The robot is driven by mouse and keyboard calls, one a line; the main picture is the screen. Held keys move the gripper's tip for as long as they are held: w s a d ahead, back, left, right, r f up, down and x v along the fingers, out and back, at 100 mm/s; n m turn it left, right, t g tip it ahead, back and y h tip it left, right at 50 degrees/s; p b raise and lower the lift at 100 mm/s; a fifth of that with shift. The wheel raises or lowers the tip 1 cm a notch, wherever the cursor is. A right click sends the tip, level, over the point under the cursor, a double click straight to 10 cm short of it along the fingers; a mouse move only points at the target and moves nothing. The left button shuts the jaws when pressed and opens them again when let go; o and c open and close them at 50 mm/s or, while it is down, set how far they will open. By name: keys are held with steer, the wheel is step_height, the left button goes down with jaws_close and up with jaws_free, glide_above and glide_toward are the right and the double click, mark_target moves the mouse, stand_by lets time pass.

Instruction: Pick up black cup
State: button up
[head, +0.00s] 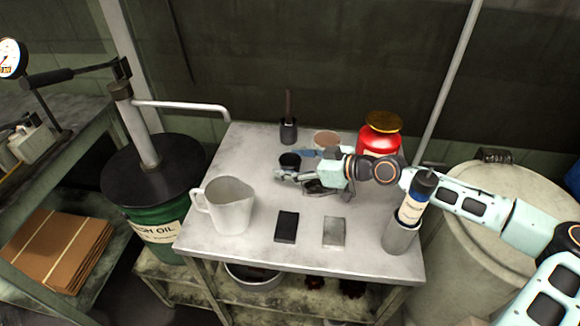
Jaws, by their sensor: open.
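A small black cup (290,160) stands upright on the grey metal table (262,205), near its middle. My gripper (284,176) reaches in from the right, low over the table, its fingers pointing left. The fingertips are just in front of the cup and overlap its lower part in this view. The jaws are open, and I see nothing held. Whether a finger touches the cup is too small to tell.
Behind the cup stand a dark holder with a stick (288,132), a brownish round container (326,138) and a red jar (380,134). A white pitcher (231,205), a black block (287,226), a grey block (334,231) and a metal cylinder with a bottle (400,236) stand nearer.

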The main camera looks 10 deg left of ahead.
steer(key=shift+w+a+f, duration=0.1)
steer(key=shift+a, duration=0.05)
steer(key=c, duration=1.3)
